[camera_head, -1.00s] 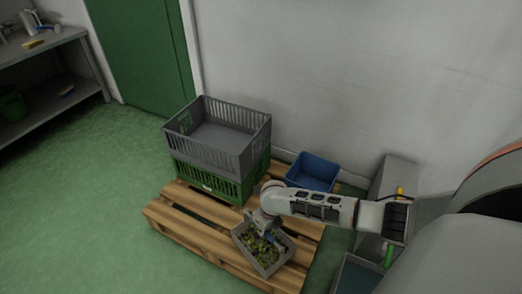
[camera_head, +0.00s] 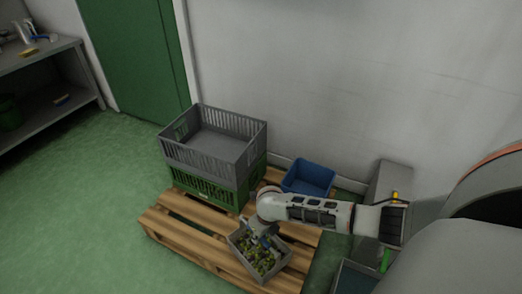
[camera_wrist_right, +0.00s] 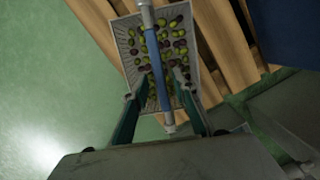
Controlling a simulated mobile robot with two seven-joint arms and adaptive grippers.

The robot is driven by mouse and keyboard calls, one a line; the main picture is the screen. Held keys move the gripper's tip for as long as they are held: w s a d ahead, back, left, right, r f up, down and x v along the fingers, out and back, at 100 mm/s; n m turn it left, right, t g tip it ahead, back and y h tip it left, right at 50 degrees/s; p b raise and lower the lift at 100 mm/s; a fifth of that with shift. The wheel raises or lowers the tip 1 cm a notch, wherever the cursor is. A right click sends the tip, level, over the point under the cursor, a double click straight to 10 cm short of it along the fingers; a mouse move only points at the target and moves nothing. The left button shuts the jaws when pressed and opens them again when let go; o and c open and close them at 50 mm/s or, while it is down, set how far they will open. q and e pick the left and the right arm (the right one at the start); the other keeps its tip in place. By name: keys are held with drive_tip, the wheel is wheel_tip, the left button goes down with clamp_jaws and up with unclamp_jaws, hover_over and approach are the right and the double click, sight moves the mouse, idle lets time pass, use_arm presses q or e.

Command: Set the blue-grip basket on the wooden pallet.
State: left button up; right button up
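The basket (camera_head: 242,262) is a small grey open box of green and dark olives. It sits over the slats of the wooden pallet (camera_head: 190,232), near its front edge, and looks level; its contact underneath is hidden. In the right wrist view, the basket (camera_wrist_right: 122,38) is below a bar with a blue grip (camera_wrist_right: 153,92). My right gripper (camera_wrist_right: 159,73) has one finger on each side of this grip, with visible gaps, so it looks open around the handle. In the head view my right gripper (camera_head: 262,241) is above the basket, partly hidden by its wrist. My left gripper is not in view.
A grey crate (camera_head: 205,158) on a green crate (camera_head: 205,188) fills the pallet's back left. A blue bin (camera_head: 309,178) stands behind my arm by the wall. A grey shelf (camera_head: 45,48) is far left. Pallet slats left of the basket are bare.

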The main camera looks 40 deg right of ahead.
drive_tip(key=r, duration=0.2)
drive_tip(key=r+p, duration=0.1)
drive_tip(key=r, duration=0.2)
drive_tip(key=shift+w+p, duration=0.2)
drive_tip(key=shift+p, duration=0.1)
drive_tip(key=shift+s+r+p, duration=0.25)
drive_tip(key=shift+r+p, duration=0.15)
drive_tip(key=shift+r, duration=0.5)
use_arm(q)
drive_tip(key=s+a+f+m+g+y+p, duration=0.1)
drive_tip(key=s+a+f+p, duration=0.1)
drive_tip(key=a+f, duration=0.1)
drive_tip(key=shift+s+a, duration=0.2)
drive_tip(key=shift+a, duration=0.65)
use_arm(e)
drive_tip(key=r, duration=0.1)
drive_tip(key=s+r, duration=0.1)
drive_tip(key=r, duration=0.1)
drive_tip(key=s+r, duration=0.1)
drive_tip(key=shift+r, duration=0.2)
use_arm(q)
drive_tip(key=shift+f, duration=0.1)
use_arm(e)
drive_tip(key=shift+w, duration=0.1)
